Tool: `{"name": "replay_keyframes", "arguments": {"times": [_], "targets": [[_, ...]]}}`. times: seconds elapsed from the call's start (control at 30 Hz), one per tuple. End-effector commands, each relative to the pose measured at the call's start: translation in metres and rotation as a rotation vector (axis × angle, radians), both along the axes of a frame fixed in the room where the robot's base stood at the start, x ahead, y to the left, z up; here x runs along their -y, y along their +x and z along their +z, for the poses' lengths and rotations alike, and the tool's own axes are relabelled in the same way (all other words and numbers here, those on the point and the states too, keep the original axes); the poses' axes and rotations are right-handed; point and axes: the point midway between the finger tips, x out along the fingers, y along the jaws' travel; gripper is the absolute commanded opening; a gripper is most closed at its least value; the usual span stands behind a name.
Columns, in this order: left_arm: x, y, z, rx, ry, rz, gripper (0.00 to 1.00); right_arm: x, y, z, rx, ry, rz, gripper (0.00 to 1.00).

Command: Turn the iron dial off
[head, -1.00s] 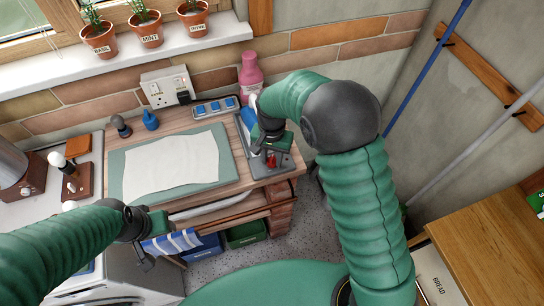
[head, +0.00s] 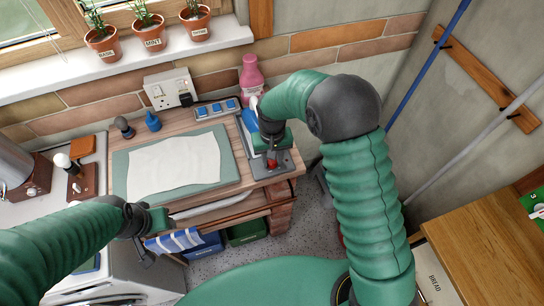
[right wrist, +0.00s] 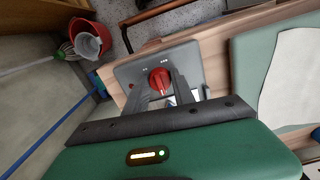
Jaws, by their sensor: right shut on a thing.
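The iron dial is a round red knob (right wrist: 160,80) on a grey plate (right wrist: 130,73) at the right end of the wooden counter. The dial also shows in the head view (head: 272,164), below my right gripper (head: 270,151). In the right wrist view the two dark fingers (right wrist: 162,90) are shut on the dial, one on each side. The blue iron (head: 250,119) is on the grey plate behind, partly hidden by my right gripper. My left gripper (head: 147,243) is at the counter's front edge beside a blue-striped cloth; its jaw gap is unclear.
A green mat with white cloth (head: 175,165) covers the middle of the counter. A pink bottle (head: 251,78), a blue switch strip (head: 215,108) and wall sockets (head: 170,89) are at the back. A wooden table (head: 490,250) stands at the right. Bins (head: 246,231) are below the counter.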

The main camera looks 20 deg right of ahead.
Motion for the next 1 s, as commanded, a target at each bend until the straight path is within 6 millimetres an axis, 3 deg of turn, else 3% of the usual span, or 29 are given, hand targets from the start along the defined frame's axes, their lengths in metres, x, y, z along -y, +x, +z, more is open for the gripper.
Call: {"name": "replay_keyframes", "arguments": {"times": [0.3, 0.77, 0.8, 0.93, 1.0], "targets": [[0.0, 0.0, 0.0052, 0.0, 0.0, 0.0, 0.48, -0.0002, 0.0018, 0.0011, 0.006, 0.0, 0.108, 0.0], [0.0, 0.0, 0.0053, 0.0, 0.0, 0.0, 0.48, -0.0002, 0.0015, 0.0007, 0.005, 0.0, 0.121, 0.0], [0.0, 0.0, 0.0053, 0.0, 0.0, 0.0, 0.48, -0.0002, 0.0014, 0.0007, 0.005, 0.0, 0.12, 0.36], [0.0, 0.0, 0.0053, 0.0, 0.0, 0.0, 0.48, -0.0002, 0.001, 0.0006, 0.004, 0.0, 0.12, 0.52], [0.0, 0.0, 0.0053, 0.0, 0.0, 0.0, 0.48, -0.0003, 0.0007, 0.0006, 0.004, 0.0, 0.12, 0.52]]}}
